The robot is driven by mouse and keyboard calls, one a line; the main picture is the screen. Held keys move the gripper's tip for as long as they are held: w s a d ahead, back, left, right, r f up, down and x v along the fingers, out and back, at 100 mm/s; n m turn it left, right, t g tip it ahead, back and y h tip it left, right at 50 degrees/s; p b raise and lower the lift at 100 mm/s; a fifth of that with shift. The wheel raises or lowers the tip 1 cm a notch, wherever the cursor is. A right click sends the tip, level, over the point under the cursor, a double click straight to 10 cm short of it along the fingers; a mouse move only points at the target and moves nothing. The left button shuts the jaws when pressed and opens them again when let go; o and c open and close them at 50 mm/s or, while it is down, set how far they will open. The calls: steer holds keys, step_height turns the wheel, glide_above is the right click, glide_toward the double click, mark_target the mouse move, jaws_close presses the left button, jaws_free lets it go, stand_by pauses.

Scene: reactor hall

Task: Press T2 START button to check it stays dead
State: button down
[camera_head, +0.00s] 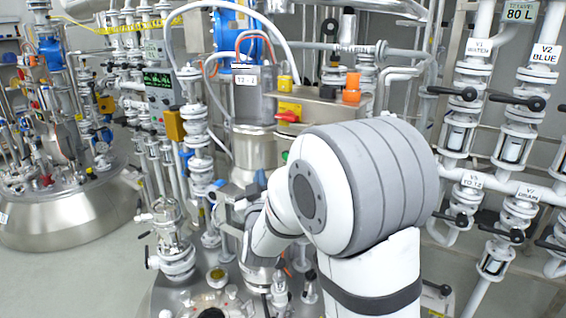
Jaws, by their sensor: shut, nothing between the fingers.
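The T2 unit is a steel motor housing with a "T2-1" style label (244,79), in the middle of the head view. Beside it is a steel control box (318,108) with a red rotary handle on a yellow plate (288,113). A small green part (285,156) shows just below the box, at the edge of my arm; I cannot tell if it is the START button. My white and grey arm covers the area below and right of it. I cannot make out my gripper or its fingertips; they are hidden behind or among my arm and the fittings.
Another steel vessel (60,215) stands at left. Grey floor shows between the vessels.

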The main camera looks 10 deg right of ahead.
stand_by(0.4)
steer(key=w+d+p, duration=0.1)
steer(key=w+d, duration=0.5)
steer(key=shift+d, duration=0.15)
steer(key=shift+w, duration=0.1)
stand_by(2.2)
steer(key=shift+w+d+b, duration=0.3)
steer(key=shift+b, duration=0.3)
